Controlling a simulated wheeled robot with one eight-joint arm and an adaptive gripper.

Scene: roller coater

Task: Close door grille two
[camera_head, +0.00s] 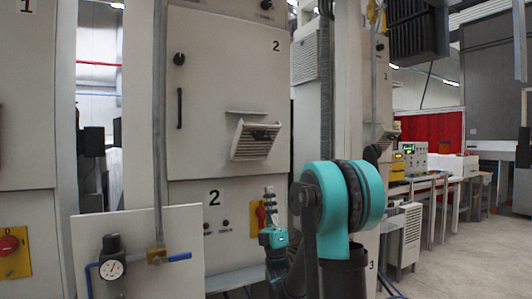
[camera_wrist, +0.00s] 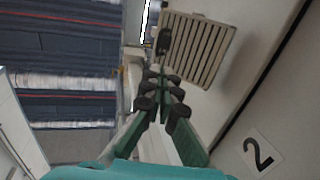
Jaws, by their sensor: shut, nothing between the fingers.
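Grille two (camera_head: 252,143) is a pale slatted flap on the cabinet door marked 2. It is tilted outward at the top, with a dark gap showing along its upper side. My gripper (camera_head: 269,196) is below it and slightly right in the head view, pointing up. In the wrist view the slatted grille (camera_wrist: 190,52) lies beyond the fingertips, with a dark piece at its left edge. My gripper (camera_wrist: 163,82) is shut and empty there. It appears apart from the grille, though the depth between them is hard to judge.
The cabinet door (camera_head: 215,90) has a dark handle (camera_head: 179,108) on its left. A vertical pipe (camera_head: 159,120) and a panel with a pressure gauge (camera_head: 111,268) stand in front at the left. A red switch on a yellow plate (camera_head: 259,214) is close behind my gripper.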

